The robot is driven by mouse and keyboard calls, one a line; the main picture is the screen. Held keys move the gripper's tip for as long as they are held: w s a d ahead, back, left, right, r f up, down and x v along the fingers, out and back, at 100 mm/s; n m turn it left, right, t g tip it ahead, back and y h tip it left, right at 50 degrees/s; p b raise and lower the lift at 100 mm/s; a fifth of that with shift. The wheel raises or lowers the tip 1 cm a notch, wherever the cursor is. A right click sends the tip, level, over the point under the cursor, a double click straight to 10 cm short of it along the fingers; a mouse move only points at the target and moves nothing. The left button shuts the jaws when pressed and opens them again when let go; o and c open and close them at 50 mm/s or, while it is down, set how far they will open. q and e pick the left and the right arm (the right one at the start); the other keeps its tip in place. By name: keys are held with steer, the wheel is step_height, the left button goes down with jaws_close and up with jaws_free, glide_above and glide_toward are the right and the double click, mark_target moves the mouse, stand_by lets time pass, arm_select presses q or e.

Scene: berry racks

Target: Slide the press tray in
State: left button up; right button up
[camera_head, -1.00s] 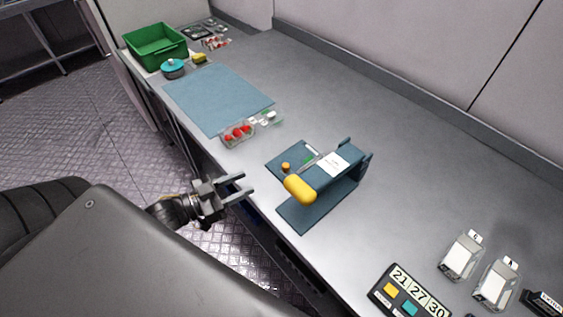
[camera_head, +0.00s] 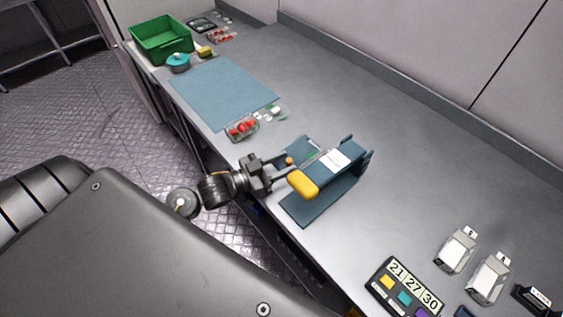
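The press (camera_head: 341,159) is a dark blue stand on the bench with a white label on its top and a thick yellow handle (camera_head: 302,184) at its near end. The press tray (camera_head: 305,146) is a flat dark blue plate sticking out of the press's left side, with a small orange knob (camera_head: 289,160) on it. My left gripper (camera_head: 286,167) is open, its fingers pointing right, close to the knob and just left of the yellow handle. I cannot tell whether a finger touches the knob. My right gripper is not in view.
A clear punnet of red berries (camera_head: 241,127) lies behind the press, beside a blue mat (camera_head: 222,93). A green crate (camera_head: 161,40) stands at the far left. Two white-grey devices (camera_head: 456,250) and a number board (camera_head: 404,288) are at the front right. The bench right of the press is bare.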

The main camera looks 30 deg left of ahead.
arm_select(q)
jaws_close()
steer(key=shift+d, duration=0.1)
steer(key=d, duration=0.1)
steer(key=s+d+p, duration=0.1)
steer(key=d, duration=0.1)
steer(key=shift+s+d, duration=0.2)
steer(key=shift+d, duration=0.1)
steer(key=shift+s+d, duration=0.1)
steer(key=shift+d, duration=0.25)
jaws_free()
steer(key=shift+d, duration=0.1)
